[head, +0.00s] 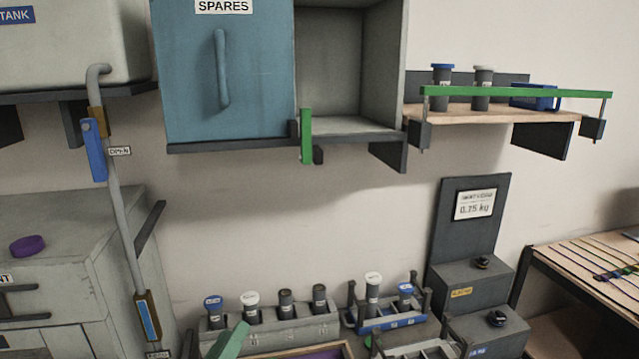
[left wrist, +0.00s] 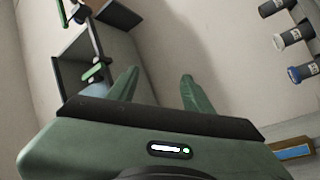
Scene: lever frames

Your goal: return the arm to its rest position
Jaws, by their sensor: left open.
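My left gripper (head: 229,342) shows only as a green piece at the bottom edge of the head view, in front of the grey rack of capped vials. In the left wrist view its two green fingers (left wrist: 156,88) stand wide apart with nothing between them. The rest of the left arm is below the head view. My right gripper is in neither view.
A blue SPARES door (head: 225,75) hangs beside an open cabinet bay (head: 350,75). A shelf (head: 495,112) with a green bar is at right. The grey rack (head: 270,338) of vials and a blue rack (head: 392,322) stand below. The middle wall is clear.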

